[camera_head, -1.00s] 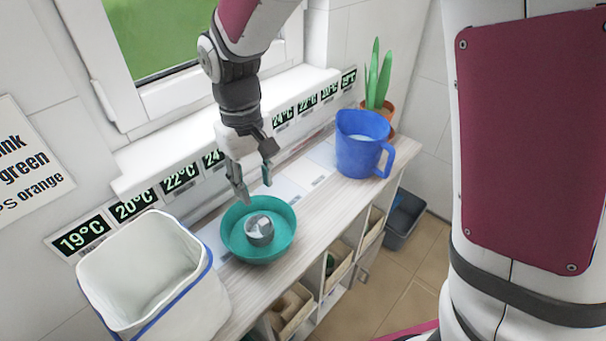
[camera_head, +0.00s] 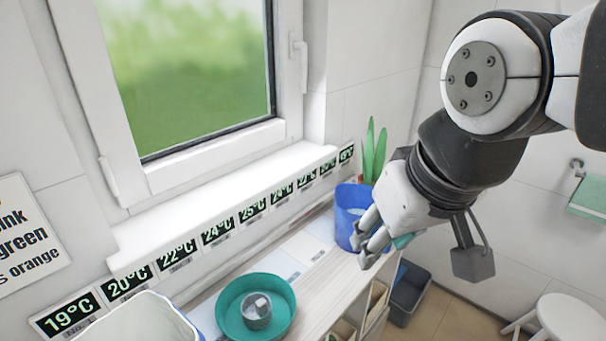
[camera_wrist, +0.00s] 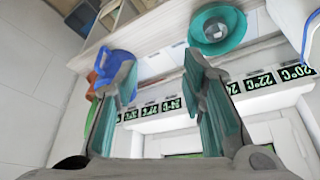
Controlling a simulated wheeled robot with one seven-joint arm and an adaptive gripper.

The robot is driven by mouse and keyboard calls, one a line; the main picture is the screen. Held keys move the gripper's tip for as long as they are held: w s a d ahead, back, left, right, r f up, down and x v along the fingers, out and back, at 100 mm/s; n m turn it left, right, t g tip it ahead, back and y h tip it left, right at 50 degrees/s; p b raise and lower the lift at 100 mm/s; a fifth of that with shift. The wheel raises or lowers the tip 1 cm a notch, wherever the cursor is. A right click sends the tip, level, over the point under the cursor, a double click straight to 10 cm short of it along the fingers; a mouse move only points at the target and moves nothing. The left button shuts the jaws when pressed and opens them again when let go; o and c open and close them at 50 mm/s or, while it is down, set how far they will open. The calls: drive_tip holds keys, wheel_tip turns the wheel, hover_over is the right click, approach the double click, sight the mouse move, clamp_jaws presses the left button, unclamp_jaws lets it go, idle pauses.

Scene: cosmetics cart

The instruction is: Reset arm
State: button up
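My gripper (camera_head: 368,240) is raised in front of the blue jug (camera_head: 347,212) and hides its right part in the head view. In the wrist view the two teal-padded fingers (camera_wrist: 168,100) stand well apart with nothing between them. A teal bowl (camera_head: 226,310) stands on the wooden cart top (camera_head: 318,296) with a small grey metal cup (camera_head: 257,309) inside it. The bowl also shows between and above the fingers in the wrist view (camera_wrist: 234,46), and the jug shows behind the left finger (camera_wrist: 104,66).
A white bin (camera_head: 140,322) with a blue rim stands at the front left. Temperature labels (camera_head: 213,233) line the wall under the window sill. A green plant (camera_head: 374,150) stands behind the jug. A dark bin (camera_head: 408,292) and a white stool (camera_head: 562,318) are on the floor at right.

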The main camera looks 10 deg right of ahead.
drive_tip(key=shift+s+d+m+t, duration=0.15)
drive_tip(key=shift+s+d, duration=0.1)
drive_tip(key=shift+s, duration=0.3)
drive_tip(key=shift+s+d+m+t, duration=0.15)
drive_tip(key=shift+s+d, duration=0.1)
drive_tip(key=shift+s, duration=0.25)
